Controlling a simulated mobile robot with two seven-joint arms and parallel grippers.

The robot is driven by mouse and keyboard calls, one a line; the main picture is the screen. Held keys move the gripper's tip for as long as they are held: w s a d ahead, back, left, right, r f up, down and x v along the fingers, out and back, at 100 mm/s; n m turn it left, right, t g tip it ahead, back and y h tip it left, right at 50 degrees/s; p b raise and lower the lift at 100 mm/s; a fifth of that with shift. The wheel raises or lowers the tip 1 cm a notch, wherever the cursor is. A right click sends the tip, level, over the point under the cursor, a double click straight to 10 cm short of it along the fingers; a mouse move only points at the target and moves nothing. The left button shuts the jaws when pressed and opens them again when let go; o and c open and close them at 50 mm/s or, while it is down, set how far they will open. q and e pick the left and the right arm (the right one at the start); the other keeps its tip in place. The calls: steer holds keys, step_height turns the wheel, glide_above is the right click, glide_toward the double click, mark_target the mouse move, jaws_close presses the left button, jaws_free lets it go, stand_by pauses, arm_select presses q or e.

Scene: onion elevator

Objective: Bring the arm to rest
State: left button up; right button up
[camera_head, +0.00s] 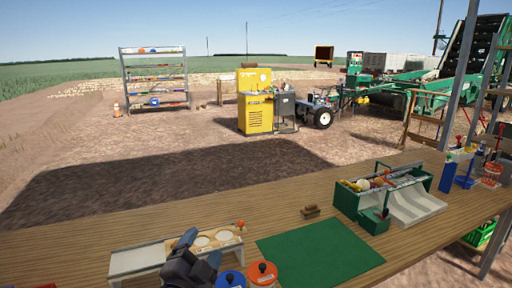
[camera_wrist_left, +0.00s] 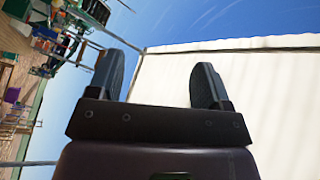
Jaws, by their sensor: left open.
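My left gripper (camera_head: 198,252) shows at the bottom of the head view, dark grey, in front of a low white rack and beside two lidded pots. In the left wrist view its two dark fingers (camera_wrist_left: 164,78) stand wide apart with nothing between them. Behind them is a pale panel and blue sky, so the wrist camera is turned away from the tabletop. My right gripper is in neither view.
The wooden bench (camera_head: 220,214) carries the white rack (camera_head: 138,260), a blue-lidded pot (camera_head: 230,279), a red-lidded pot (camera_head: 262,272), a green mat (camera_head: 320,252), a small brown block (camera_head: 310,211) and a green-sided sorting box (camera_head: 375,220). The bench's back middle is mostly clear.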

arm_select(q)
steer(key=s+a+f+n+g+y, duration=0.65)
steer(key=s+a+f+n, duration=0.25)
steer(key=s+a+f, duration=0.25)
steer(key=s+a+f+n+g, duration=0.2)
steer(key=s+g, duration=0.1)
steer(key=s, duration=0.3)
steer(key=s+a+f+n+g+h, duration=0.1)
steer(key=s+f+g, duration=0.15)
steer(key=s, duration=0.35)
steer(key=s+a+f+n+g, duration=0.2)
steer(key=s+g, duration=0.2)
steer(key=s, duration=0.3)
steer(key=w+f+t+b, duration=0.3)
steer(key=f+b, duration=0.1)
steer(key=f, duration=0.6)
steer(key=w+d+f+m+t+h+b, duration=0.1)
steer(key=w+f+t+b, duration=0.3)
steer(key=f, duration=0.5)
steer(key=shift+w+f+t+b, duration=0.15)
steer(key=shift+f+t+b, duration=0.2)
steer(key=shift+b, duration=0.15)
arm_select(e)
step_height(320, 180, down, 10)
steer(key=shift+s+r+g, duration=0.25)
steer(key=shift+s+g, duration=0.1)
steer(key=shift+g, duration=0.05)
